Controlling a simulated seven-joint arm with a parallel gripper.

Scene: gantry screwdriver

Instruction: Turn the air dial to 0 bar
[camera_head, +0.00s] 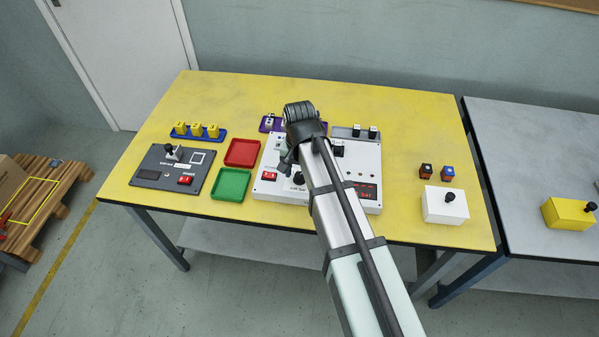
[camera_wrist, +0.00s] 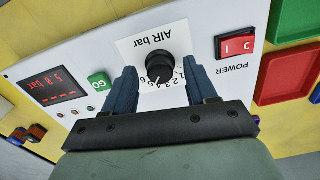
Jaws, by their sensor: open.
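The air dial is a black round knob (camera_head: 298,178) on the white control box (camera_head: 265,190). In the wrist view the dial (camera_wrist: 160,66) sits under the label "AIR bar", with a number scale around its edge. The red display (camera_wrist: 54,85) appears to read 5.8 bar. My gripper (camera_wrist: 158,73) is open and empty. Its two dark fingers appear on either side of the dial in the wrist view, apart from it. In the head view my gripper (camera_head: 285,161) hangs over the box close to the dial, and my arm hides part of the box.
A red power switch (camera_wrist: 239,45) and a green GO button (camera_wrist: 99,82) flank the dial. Red (camera_head: 242,153) and green (camera_head: 231,184) trays lie left of the box. A grey panel (camera_head: 150,170) stands farther left. A white block (camera_head: 445,206) is at right.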

